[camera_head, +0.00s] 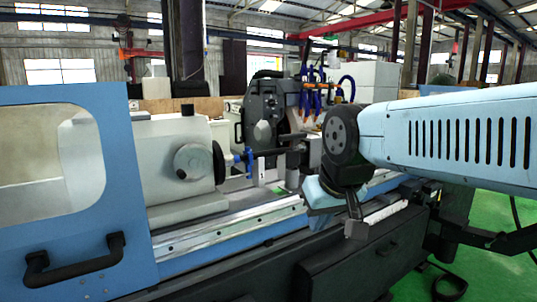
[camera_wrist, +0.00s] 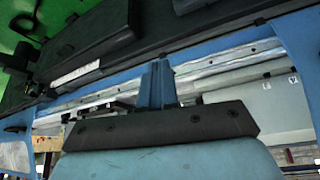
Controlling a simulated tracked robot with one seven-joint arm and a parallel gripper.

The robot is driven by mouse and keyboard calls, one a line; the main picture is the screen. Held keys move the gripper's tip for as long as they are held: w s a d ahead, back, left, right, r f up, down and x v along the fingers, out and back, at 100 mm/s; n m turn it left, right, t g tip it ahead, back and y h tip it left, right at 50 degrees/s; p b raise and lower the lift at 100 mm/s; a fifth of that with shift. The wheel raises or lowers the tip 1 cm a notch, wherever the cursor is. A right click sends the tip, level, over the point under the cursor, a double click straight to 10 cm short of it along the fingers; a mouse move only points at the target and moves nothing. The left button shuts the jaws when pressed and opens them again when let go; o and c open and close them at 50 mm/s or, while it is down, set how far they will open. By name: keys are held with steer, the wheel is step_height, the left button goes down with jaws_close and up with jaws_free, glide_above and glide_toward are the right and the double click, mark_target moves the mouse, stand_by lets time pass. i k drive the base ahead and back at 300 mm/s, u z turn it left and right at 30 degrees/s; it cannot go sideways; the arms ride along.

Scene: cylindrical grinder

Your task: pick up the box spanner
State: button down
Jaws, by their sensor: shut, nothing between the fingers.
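I cannot make out a box spanner for certain in either view. In the wrist view, my gripper (camera_wrist: 158,70) shows as two blue fingers held together beyond a dark plate, with nothing between them. The fingers appear in front of the machine's long metal rail. In the head view, the light blue hand of my gripper (camera_head: 322,194) hangs over the front of the grinder bed, right of centre. Its fingertips are hard to tell apart there from the blue machine behind. A small dark item (camera_wrist: 122,109) beside the fingers in the wrist view is too unclear to name.
The grinder's blue door (camera_head: 125,190) with a black handle stands at the left. A pale headstock (camera_head: 175,160) and a dark wheel housing (camera_head: 265,112) rise behind the bed rail (camera_head: 225,222). Green floor (camera_head: 490,265) is at the right.

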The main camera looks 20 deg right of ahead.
mark_target(293, 156)
steer(key=u, duration=0.05)
steer(key=k, duration=1.1)
steer(key=z, duration=0.7)
steer(key=i, duration=2.1)
steer(key=u, duration=0.95)
steer(key=i, duration=0.25)
steer(key=u, duration=0.1)
steer(key=k, duration=0.85)
